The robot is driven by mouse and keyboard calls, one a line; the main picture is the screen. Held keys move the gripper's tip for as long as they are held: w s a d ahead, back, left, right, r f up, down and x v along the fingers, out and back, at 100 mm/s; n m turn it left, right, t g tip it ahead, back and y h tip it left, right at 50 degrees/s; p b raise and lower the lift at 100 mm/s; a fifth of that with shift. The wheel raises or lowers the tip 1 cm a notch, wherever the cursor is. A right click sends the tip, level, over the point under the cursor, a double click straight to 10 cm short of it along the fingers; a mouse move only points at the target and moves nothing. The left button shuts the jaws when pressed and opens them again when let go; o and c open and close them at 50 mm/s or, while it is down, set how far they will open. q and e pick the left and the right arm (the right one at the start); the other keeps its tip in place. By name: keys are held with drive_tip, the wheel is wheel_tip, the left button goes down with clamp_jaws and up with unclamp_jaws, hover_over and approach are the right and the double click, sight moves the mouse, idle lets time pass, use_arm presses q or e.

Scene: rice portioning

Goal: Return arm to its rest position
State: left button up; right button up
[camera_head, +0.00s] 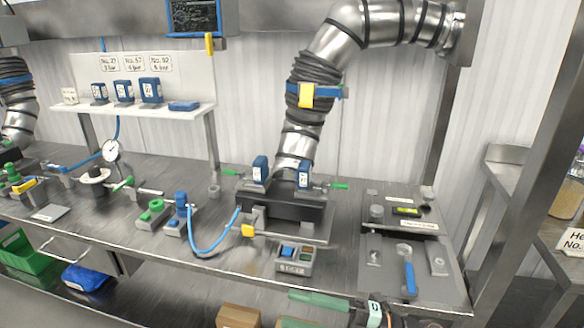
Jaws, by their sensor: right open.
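My right gripper (366,308) shows at the bottom edge, right of centre, in front of the bench's front edge. It is dark with orange and pale parts, and it is open. The lower part of it is cut off by the frame. A long green bar (320,300) lies just left of it in the picture; I cannot tell whether the two touch. My left gripper is not in view.
A silver duct (300,128) hangs above. Cardboard boxes (238,316) sit below. A steel post (527,160) stands right.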

drive_tip(key=w+d+f+m+t+h, duration=0.1)
drive_tip(key=d+f+m+t+h, duration=1.05)
drive_tip(key=m, duration=0.85)
drive_tip(key=s+d+f+m+g+h, duration=0.2)
drive_tip(key=s+f+m+g, duration=0.1)
drive_tip(key=s+f, duration=0.4)
drive_tip(key=s+d+f+m+g+h, duration=0.1)
drive_tip(key=s+f+m+g+h, duration=0.2)
drive_tip(key=s+f, duration=0.4)
wheel_tip(320, 180, down, 4)
drive_tip(key=shift+s+d+r+m, duration=0.2)
drive_tip(key=shift+s+d+m, duration=0.2)
drive_tip(key=shift+m, duration=0.3)
